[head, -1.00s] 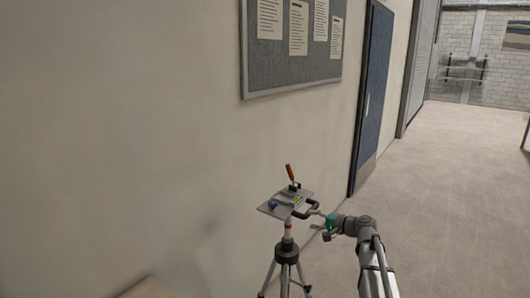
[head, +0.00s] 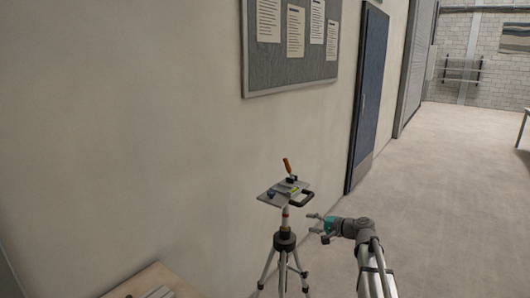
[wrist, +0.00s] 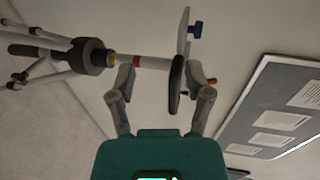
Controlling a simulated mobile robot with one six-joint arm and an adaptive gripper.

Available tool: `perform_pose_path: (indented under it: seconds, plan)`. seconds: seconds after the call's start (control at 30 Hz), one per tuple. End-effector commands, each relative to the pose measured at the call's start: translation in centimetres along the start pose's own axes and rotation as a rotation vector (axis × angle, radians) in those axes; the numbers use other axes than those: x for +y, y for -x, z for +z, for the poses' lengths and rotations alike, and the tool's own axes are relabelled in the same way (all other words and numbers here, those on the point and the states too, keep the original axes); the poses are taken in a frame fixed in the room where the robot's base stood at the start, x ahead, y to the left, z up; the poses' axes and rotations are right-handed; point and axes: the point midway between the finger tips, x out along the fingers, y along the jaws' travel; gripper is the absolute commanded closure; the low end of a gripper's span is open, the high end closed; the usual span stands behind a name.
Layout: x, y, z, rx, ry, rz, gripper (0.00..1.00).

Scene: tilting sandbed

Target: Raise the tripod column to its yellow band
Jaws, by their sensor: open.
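The tripod (head: 284,243) stands by the wall on spread legs with a dark collar. A pale column with a red band (head: 285,212) rises from it; the wrist view shows this red band (wrist: 137,62) sideways. A yellowish ring (wrist: 111,60) sits right against the collar there. A tilted grey plate (head: 270,196) tops the column, with a black loop handle (head: 302,198), an orange-handled tool (head: 287,165) and a blue knob (wrist: 195,31). My gripper (head: 315,222) is open and empty, right of the column and below the handle. In the wrist view, the handle appears between its fingers (wrist: 163,80).
A wall with a notice board (head: 292,45) and a blue door (head: 369,95) runs behind the tripod. A wooden surface (head: 145,280) is at the lower left. The floor (head: 440,200) to the right is open.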

Motion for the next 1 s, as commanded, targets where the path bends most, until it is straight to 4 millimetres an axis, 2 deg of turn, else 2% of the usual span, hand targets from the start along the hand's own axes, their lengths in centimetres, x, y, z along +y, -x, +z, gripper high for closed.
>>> perform_pose_path:
  seconds: [0.37, 0.57, 0.77, 1.0]
  plan:
    - [2.0, -0.3, 3.7, -0.055, 0.068, 0.133, 0.35]
    - [3.9, -0.2, 6.9, -0.105, 0.127, 0.256, 0.35]
    - [7.1, 1.1, 11.7, -0.185, 0.223, 0.462, 0.35]
    - [11.0, 4.4, 17.2, -0.289, 0.344, 0.76, 0.35]
